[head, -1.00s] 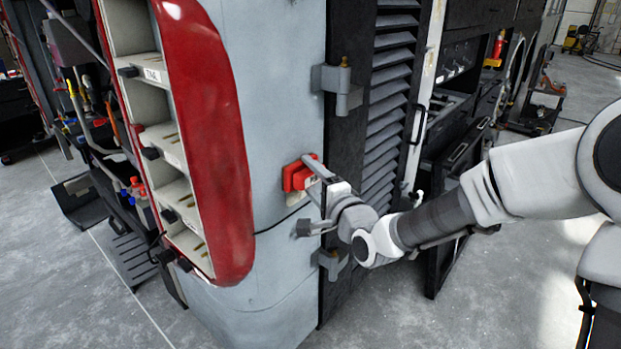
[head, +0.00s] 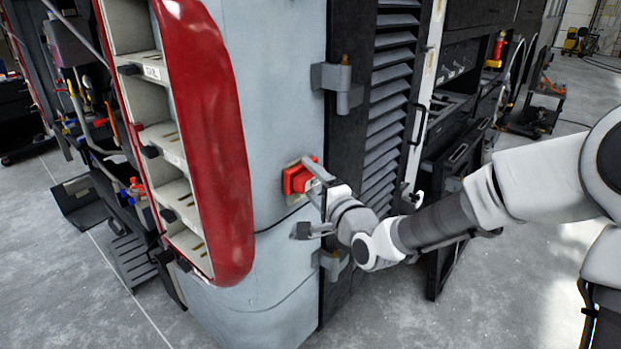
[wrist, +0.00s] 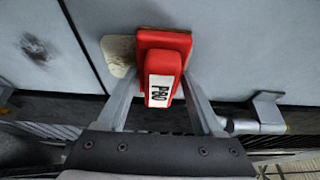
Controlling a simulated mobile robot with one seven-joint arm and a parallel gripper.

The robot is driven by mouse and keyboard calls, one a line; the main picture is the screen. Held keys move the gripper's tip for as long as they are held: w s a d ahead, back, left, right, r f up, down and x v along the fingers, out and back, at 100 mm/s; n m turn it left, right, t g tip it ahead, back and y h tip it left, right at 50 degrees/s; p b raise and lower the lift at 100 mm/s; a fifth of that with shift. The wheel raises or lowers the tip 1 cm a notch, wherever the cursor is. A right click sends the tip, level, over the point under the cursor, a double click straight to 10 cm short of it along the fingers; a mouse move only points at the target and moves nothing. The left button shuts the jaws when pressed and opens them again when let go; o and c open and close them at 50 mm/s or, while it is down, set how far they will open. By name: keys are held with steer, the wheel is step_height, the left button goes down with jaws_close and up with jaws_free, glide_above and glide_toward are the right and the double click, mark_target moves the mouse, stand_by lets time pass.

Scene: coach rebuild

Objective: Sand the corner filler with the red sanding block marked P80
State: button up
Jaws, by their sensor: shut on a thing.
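The red sanding block (head: 299,178) is against the grey-blue corner panel in the head view. In the wrist view the block (wrist: 172,44) has a white label reading P80 on its grip. My gripper (wrist: 159,84) is shut on this grip, one finger on each side; it also shows in the head view (head: 316,187). The beige corner filler (wrist: 118,53) shows as a patch left of the block in the wrist view. The block covers the rest of it. The block looks to be touching the filler, but exact contact is hard to tell.
A black louvred panel (head: 388,110) with grey hinges (head: 337,86) stands just right of the corner. A red rounded trim piece (head: 207,140) and open cream shelves (head: 165,145) are to the left. A dark smudge (wrist: 38,48) marks the panel in the wrist view.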

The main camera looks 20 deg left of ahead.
steer(key=shift+s+f+b, duration=0.1)
steer(key=shift+f+b, duration=2.9)
steer(key=shift+f, duration=0.75)
steer(key=shift+r, duration=0.1)
steer(key=shift+s+d+p, duration=0.1)
steer(key=shift+d+p, duration=0.2)
steer(key=shift+d, duration=0.2)
steer(key=shift+s+d+p, duration=0.25)
steer(key=shift+s+d, duration=0.1)
steer(key=shift+d, duration=0.4)
steer(key=shift+s+d+p, duration=0.2)
steer(key=shift+s+d, duration=0.1)
steer(key=shift+d, duration=0.5)
steer(key=shift+s+d+p, duration=0.25)
steer(key=shift+s+d, duration=0.1)
steer(key=shift+d, duration=0.4)
steer(key=shift+s+d+p, duration=0.3)
steer(key=shift+d, duration=0.4)
steer(key=shift+s+d+p, duration=0.25)
steer(key=shift+d, duration=0.4)
steer(key=shift+d, duration=0.1)
